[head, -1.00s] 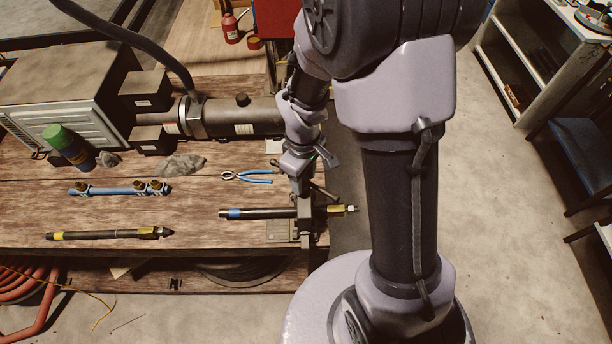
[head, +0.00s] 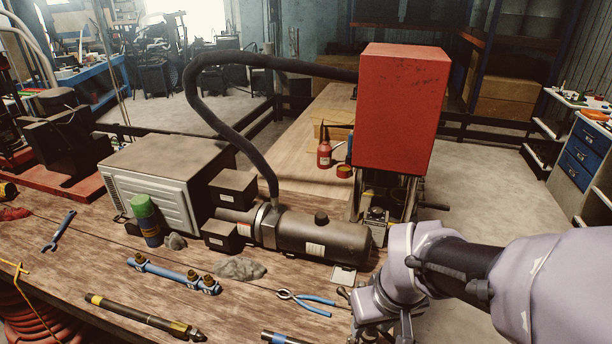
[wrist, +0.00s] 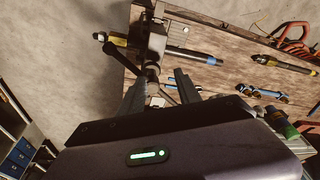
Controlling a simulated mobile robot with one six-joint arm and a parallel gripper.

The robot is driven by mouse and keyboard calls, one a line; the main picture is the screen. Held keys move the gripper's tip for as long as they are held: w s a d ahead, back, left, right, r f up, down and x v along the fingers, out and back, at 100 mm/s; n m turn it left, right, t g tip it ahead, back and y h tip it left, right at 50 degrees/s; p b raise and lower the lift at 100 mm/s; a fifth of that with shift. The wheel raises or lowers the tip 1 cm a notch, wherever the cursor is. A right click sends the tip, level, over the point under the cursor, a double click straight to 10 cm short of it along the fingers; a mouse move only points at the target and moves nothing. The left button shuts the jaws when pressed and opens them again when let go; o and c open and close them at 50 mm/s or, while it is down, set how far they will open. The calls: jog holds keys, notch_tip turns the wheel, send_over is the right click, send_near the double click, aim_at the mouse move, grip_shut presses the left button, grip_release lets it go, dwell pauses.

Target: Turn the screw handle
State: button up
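A vise (wrist: 156,42) at the bench edge holds a black hose (wrist: 190,54) with a blue band and a yellow end fitting. Its dark screw handle (wrist: 151,73) shows in the wrist view, on the near side of the vise. My gripper (wrist: 160,86) is open, its two fingers apart with the handle showing between and just beyond the tips. I cannot tell whether they touch it. In the head view, my arm's end (head: 378,305) is at the bench's right edge and hides most of the vise; only the banded hose end (head: 284,337) shows at the bottom.
Blue-handled pliers (head: 306,301), a blue pipe (head: 172,273) and another hose with yellow bands (head: 140,316) lie on the wooden bench. A dark cylinder (head: 322,241) and a red-topped machine (head: 400,108) stand behind. Floor to the right is free.

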jog(key=shift+o, duration=0.9)
jog(key=s+a+f+m+t+y+b, duration=0.1)
jog(key=s+f+m+b, duration=0.5)
jog(key=b, duration=0.8)
jog(key=s+a+f+t, duration=0.1)
jog(key=s+t, duration=0.1)
jog(key=s, duration=0.1)
jog(key=shift+s+a+f, duration=0.15)
jog(key=shift+s+a, duration=0.05)
jog(key=shift+a, duration=0.1)
notch_tip(320, 180, up, 23)
jog(key=n+g+h+p, duration=0.2)
jog(key=n+g+p, duration=0.3)
jog(key=p, duration=2.1)
send_over(370, 329)
jog(key=w, duration=0.1)
jog(key=shift+m+g, duration=0.3)
jog(key=shift+m, duration=0.1)
jog(key=f+b, duration=0.1)
jog(key=f, duration=0.5)
jog(key=f+b, duration=0.2)
jog(key=f, duration=0.4)
jog(key=f+b, duration=0.1)
jog(key=f, duration=0.4)
jog(key=shift+d+f+b, duration=0.3)
jog(key=shift+d+f, duration=0.05)
jog(key=shift+f, duration=0.05)
jog(key=shift+c, duration=0.2)
grip_shut()
